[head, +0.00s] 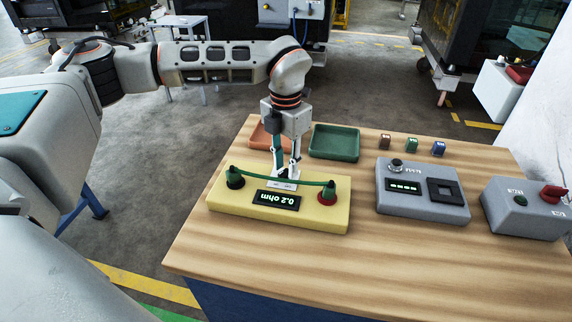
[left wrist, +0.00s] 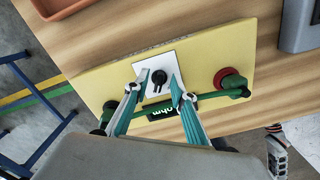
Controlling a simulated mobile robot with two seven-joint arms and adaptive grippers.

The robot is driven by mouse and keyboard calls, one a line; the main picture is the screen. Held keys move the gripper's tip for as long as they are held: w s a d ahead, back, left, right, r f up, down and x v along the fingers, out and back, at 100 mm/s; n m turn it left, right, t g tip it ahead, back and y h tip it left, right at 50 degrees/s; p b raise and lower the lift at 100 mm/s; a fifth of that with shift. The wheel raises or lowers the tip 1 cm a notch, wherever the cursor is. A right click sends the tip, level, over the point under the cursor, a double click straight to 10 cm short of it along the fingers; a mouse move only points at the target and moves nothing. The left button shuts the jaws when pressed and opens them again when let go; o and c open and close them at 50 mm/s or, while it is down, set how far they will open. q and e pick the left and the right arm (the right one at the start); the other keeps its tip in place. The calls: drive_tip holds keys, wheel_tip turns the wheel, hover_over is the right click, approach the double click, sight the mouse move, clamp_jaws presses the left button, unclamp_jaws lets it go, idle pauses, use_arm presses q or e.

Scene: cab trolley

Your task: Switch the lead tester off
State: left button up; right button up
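The lead tester is a yellow box (head: 227,200) at the table's front left. Its display (head: 276,200) is lit and reads 0.2 ohm. A green lead (head: 258,176) spans its two sockets, with a plug at each end; the right socket (head: 327,196) is red. In the left wrist view a black knob (left wrist: 158,79) sits on a white plate (left wrist: 172,66) on the tester (left wrist: 106,84). My left gripper (head: 285,177) is over the plate, pointing down. Its fingertips (left wrist: 160,84) are apart, one on each side of the knob; contact cannot be told.
A green tray (head: 334,142) and an orange tray (head: 262,136) lie behind the tester. A grey box with a lit display (head: 404,186) and a grey box with a red switch (head: 524,208) stand to the right. Several small coloured blocks (head: 412,145) are behind. The front wood is clear.

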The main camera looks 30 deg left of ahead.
use_arm(q)
drive_tip(key=shift+f, duration=0.25)
clamp_jaws()
drive_tip(key=n+p, duration=0.1)
drive_tip(key=n, duration=0.2)
drive_tip(key=shift+a, duration=0.1)
drive_tip(key=n, duration=0.3)
drive_tip(key=shift+a+n+p, duration=0.1)
drive_tip(key=shift+n+p, duration=0.3)
drive_tip(key=n, duration=0.4)
drive_tip(key=shift+a+n, duration=0.15)
drive_tip(key=shift+n, duration=0.55)
